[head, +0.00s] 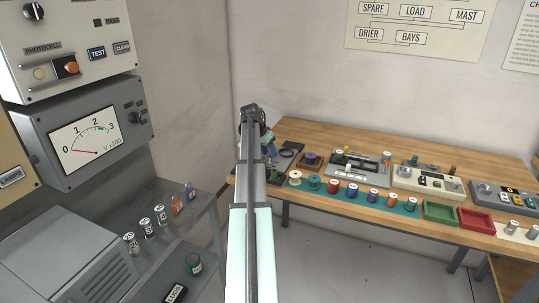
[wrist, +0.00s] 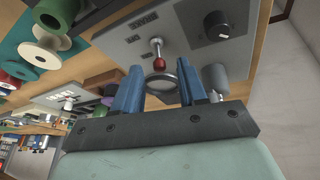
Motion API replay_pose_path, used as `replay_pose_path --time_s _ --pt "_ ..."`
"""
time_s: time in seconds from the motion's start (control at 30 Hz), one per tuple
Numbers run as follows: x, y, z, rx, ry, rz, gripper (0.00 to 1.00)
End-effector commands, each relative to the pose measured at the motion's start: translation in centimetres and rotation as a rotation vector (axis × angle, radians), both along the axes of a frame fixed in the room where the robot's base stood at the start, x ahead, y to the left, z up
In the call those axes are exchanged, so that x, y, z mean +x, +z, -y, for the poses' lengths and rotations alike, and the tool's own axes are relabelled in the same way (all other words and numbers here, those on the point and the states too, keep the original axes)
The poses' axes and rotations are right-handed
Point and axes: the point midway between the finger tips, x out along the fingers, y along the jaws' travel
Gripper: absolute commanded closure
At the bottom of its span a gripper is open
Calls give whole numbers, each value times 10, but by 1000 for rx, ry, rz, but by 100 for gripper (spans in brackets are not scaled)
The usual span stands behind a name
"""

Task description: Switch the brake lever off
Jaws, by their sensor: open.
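My gripper (wrist: 160,70) has two blue fingers, spread apart and empty. The red tip shows between the fingertips, and I see no contact. In the head view my gripper (head: 264,135) is over the left end of the wooden bench, and my arm hides most of the lever's surroundings.
A dark metal ring (wrist: 163,82) and a grey cylinder (wrist: 215,78) are close to the fingers. A black knob (wrist: 217,24) is on the same panel. Several spools stand on a teal mat (head: 410,209) right of the arm. Green (head: 441,213) and red (head: 475,221) trays are farther right.

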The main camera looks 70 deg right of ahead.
Motion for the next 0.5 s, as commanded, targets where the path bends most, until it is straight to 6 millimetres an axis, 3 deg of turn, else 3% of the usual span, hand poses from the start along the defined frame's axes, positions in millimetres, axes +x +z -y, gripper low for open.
replay_pose_path --time_s 0.2,0.5 --pt "-3 -16 6 1 0 -1 58" --pt "-4 -18 7 0 0 0 58"
